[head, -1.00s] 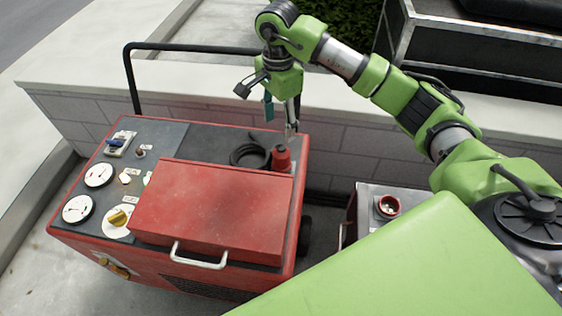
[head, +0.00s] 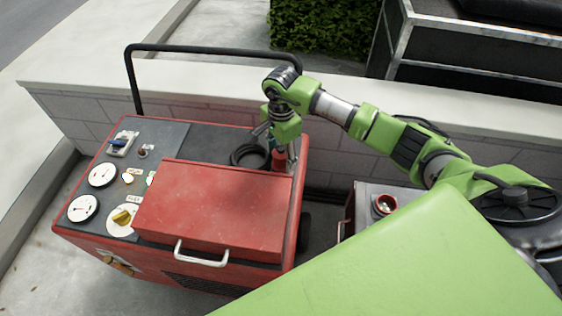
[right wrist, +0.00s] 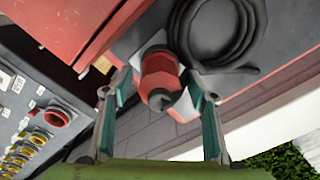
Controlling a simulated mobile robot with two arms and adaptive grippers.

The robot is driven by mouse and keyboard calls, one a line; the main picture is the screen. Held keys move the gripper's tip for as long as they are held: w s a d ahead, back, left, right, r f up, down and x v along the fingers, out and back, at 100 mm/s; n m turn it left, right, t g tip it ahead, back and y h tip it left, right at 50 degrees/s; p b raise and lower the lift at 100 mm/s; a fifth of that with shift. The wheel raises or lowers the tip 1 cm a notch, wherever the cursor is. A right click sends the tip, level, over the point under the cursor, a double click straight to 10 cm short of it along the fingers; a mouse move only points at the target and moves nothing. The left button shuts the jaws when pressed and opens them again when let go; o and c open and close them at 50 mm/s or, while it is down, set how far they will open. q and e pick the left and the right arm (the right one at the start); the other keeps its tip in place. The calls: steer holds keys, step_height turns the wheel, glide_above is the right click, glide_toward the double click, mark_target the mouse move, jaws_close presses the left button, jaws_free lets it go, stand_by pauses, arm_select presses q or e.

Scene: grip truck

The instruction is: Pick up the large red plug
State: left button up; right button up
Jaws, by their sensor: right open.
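The large red plug (head: 279,158) stands upright on the top of the red cart, at its right back corner next to a coiled black cable (head: 249,155). My right gripper (head: 281,160) is above and around it, pointing down, and hides part of it. In the right wrist view the plug (right wrist: 158,76) sits between the two spread fingers of the gripper (right wrist: 160,95). The fingers are open, with gaps showing on both sides of the plug. My left gripper is not in view.
The red cart (head: 215,205) carries a raised red lid with a white handle, gauges and knobs. A black rail (head: 190,46) rises behind it. A grey box with a red socket (head: 384,205) stands to the right. A low wall (head: 340,160) runs behind.

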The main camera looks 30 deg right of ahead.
steer(key=shift+c, duration=0.4)
steer(key=c, duration=1.3)
